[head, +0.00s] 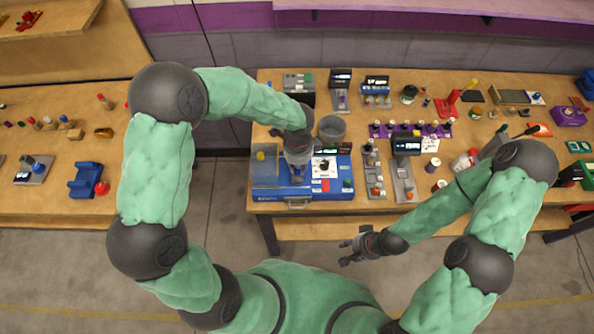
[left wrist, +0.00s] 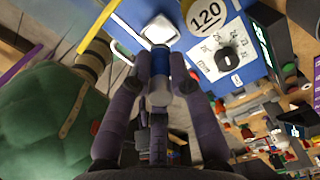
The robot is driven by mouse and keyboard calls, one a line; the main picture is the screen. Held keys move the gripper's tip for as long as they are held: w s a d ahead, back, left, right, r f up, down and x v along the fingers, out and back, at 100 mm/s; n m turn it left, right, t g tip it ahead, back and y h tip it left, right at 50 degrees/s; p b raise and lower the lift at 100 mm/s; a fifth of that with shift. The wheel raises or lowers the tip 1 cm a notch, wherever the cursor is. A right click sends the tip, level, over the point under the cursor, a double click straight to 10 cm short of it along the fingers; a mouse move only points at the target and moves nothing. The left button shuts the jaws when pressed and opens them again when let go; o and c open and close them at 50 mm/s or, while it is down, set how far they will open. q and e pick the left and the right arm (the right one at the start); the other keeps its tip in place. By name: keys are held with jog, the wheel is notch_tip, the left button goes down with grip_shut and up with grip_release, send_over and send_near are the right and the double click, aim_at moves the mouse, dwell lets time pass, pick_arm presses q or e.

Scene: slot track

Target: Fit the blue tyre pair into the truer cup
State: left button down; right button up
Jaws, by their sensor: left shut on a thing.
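My left gripper (head: 297,180) is over the blue machine (head: 265,178) at the left end of the workbench. In the left wrist view, my left gripper (left wrist: 160,85) is shut on a small blue piece, the blue tyre pair (left wrist: 160,62), between its fingertips. A pale, rounded-square metal part (left wrist: 160,30) lies just beyond it, against the blue housing. I cannot tell whether this is the truer cup, or whether the tyre pair touches it. My right gripper (head: 350,251) is off the bench's front edge, empty, with its fingers apart.
The blue machine carries a dial panel (head: 324,167), also seen in the left wrist view (left wrist: 222,60). A grey round bin (head: 332,128) stands behind it. Small trays, including a grey one (head: 374,186), crowd the bench to the right. Open floor lies in front.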

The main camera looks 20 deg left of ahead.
aim_at(297, 171)
pick_arm(q)
jog(key=shift+w+a+f, duration=0.1)
jog(key=shift+f, duration=0.85)
jog(key=shift+w+a+f, duration=0.1)
jog(key=shift+f, duration=0.8)
jog(key=shift+s+b, duration=0.1)
jog(key=shift+b, duration=0.2)
jog(key=shift+f, duration=0.15)
jog(key=c, duration=1.4)
grip_release()
jog(key=shift+r, duration=0.35)
notch_tip(297, 171, up, 12)
jog(key=shift+f+p, duration=0.15)
jog(key=shift+p, duration=0.75)
